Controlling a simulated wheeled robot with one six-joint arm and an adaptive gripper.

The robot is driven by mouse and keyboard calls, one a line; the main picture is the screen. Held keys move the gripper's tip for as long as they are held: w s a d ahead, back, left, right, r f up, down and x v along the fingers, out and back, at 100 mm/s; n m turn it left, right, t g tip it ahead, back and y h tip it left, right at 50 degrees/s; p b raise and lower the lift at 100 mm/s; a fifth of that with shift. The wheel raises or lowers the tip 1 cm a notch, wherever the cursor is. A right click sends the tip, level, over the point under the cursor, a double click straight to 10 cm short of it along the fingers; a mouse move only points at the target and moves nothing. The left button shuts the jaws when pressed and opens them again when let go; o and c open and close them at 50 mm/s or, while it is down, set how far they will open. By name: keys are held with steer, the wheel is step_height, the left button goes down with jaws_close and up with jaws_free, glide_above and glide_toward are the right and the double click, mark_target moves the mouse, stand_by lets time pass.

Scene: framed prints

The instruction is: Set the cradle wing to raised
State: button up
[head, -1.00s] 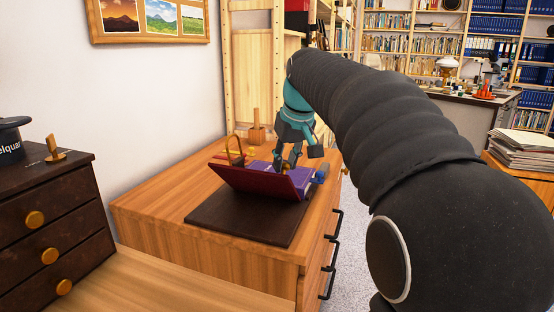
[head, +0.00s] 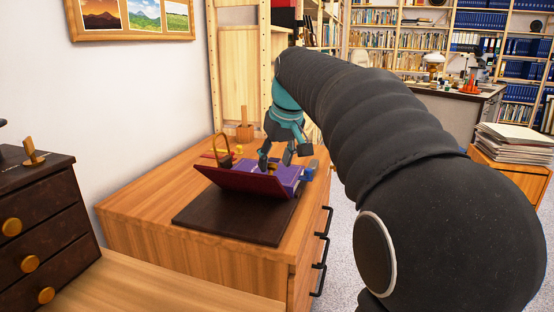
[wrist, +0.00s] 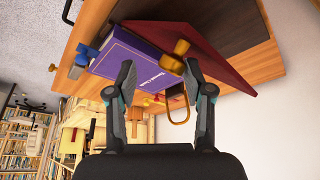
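The cradle wing is a dark red panel (head: 240,181), tilted up at a slant on its near side over a dark base board (head: 230,218). It also shows in the wrist view (wrist: 222,58). A brass knob (wrist: 181,47) stands beside the book and the wing. My gripper (head: 276,160) is just above the book, behind the wing. In the wrist view my gripper (wrist: 160,70) has its fingers apart, with the knob beyond the fingertips; contact cannot be told.
A brass loop handle (head: 223,150) stands behind the wing's left end. A blue knob (head: 312,165) is at the right. A wooden block with a peg (head: 244,132) stands farther back on the wooden cabinet (head: 145,215). A dark drawer chest (head: 40,220) is at the left.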

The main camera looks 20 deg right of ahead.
steer(key=v, duration=1.2)
stand_by(0.4)
